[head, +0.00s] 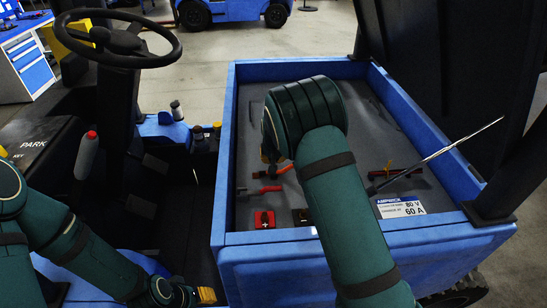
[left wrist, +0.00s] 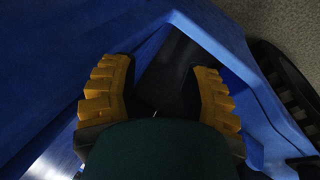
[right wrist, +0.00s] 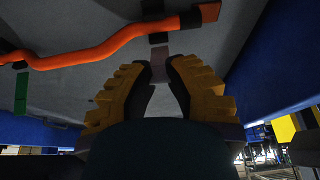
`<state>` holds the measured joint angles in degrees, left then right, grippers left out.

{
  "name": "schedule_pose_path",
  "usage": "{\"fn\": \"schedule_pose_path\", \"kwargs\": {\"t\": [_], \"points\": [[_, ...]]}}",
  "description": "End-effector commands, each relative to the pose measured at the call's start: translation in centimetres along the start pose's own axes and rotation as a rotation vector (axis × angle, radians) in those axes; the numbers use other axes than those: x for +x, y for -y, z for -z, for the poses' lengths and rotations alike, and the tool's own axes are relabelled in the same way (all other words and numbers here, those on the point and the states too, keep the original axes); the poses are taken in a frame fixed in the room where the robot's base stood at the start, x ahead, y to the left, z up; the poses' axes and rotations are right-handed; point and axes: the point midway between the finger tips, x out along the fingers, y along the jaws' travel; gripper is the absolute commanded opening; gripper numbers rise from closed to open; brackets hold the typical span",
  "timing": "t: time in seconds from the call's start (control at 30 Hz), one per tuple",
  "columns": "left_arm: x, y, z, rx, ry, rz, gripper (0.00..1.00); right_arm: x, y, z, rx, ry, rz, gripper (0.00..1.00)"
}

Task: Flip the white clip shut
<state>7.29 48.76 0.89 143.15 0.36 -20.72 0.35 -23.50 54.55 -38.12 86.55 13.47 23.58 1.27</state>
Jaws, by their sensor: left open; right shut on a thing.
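In the head view my right arm hides the clip and most of the right gripper, inside the blue truck bay. My left gripper (left wrist: 160,100) is open and empty, low beside the bay's blue bodywork. Its yellow finger shows at the bottom of the head view (head: 207,296).
The blue bay (head: 222,150) has raised walls. On its grey floor are a red block with a plus sign (head: 264,219), a label plate (head: 401,207) and a slanted metal rod (head: 450,155). A green clip (right wrist: 20,92) hangs near the cable. A steering wheel (head: 118,60) stands left.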

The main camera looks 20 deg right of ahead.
Motion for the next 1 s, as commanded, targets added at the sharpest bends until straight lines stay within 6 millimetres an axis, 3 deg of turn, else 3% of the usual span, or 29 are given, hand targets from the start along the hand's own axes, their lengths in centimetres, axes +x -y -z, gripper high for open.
{"fn": "schedule_pose_path", "kwargs": {"t": [0.27, 0.5, 1.0], "points": [[1.2, 0.5, -0.5, 0.003, 0.009, -0.001, 0.47, 0.2, 0.0, -0.6, 0.000, -0.067, 0.001, 0.00], [3.6, 1.4, -1.5, 0.009, 0.030, -0.003, 0.47, 0.6, 0.1, -1.9, -0.001, -0.228, 0.001, 0.00], [8.4, 3.1, -0.9, 0.013, 0.003, -0.002, 0.47, 1.2, 0.0, -3.8, 0.000, -0.548, 0.000, 0.00]]}}
